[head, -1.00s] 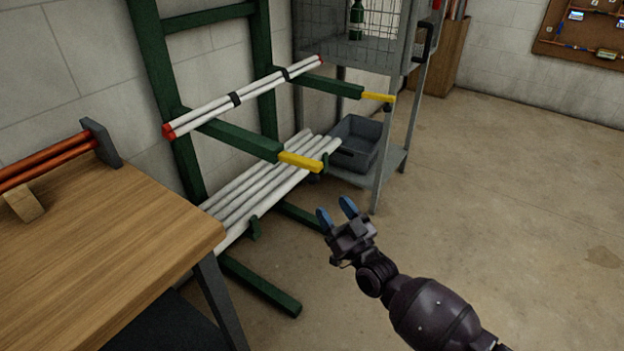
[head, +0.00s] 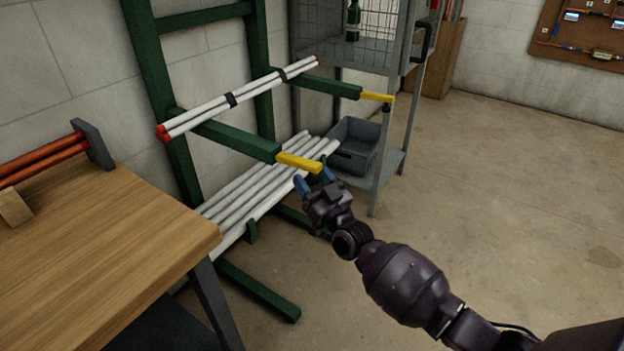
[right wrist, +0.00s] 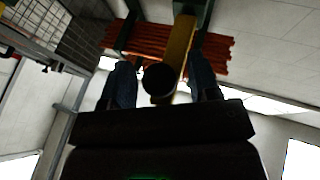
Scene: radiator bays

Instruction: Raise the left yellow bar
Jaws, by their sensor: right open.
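The left yellow bar (head: 299,162) is the squared end of a green arm that sticks out level from the rack. My right gripper (head: 314,181) is open and empty just below its outer end, fingers pointing up. In the right wrist view the yellow bar (right wrist: 180,52) runs between the two blue fingers (right wrist: 163,85), with a dark round end facing the camera. No finger clearly touches the bar. The right yellow bar (head: 378,97) ends the other rack arm. My left gripper is not in view.
White pipes with red ends (head: 232,100) lie across both green arms. Several white pipes (head: 262,190) lie lower on the rack. A wooden table (head: 100,240) stands left, a wire cart (head: 398,150) with a grey bin (head: 356,143) behind. Floor at right is clear.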

